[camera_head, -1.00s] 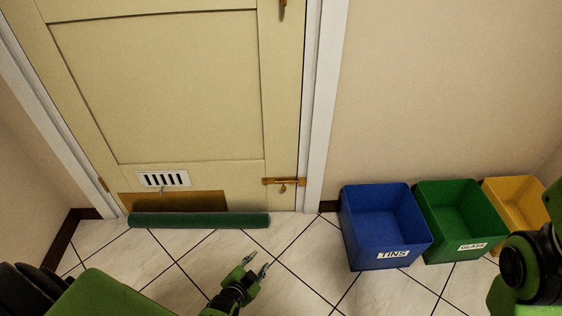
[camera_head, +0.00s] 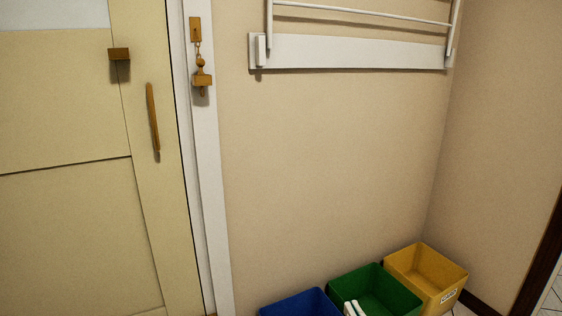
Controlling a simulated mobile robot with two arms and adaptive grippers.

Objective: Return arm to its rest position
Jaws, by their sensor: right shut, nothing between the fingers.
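My left gripper and left arm are out of view.
A blue bin (camera_head: 300,303), a green bin (camera_head: 375,291) and a yellow bin (camera_head: 426,270) stand along the wall at the lower right. The cream door (camera_head: 65,230) with a wooden handle (camera_head: 153,118) is at left. A white rack (camera_head: 350,52) hangs on the wall above.

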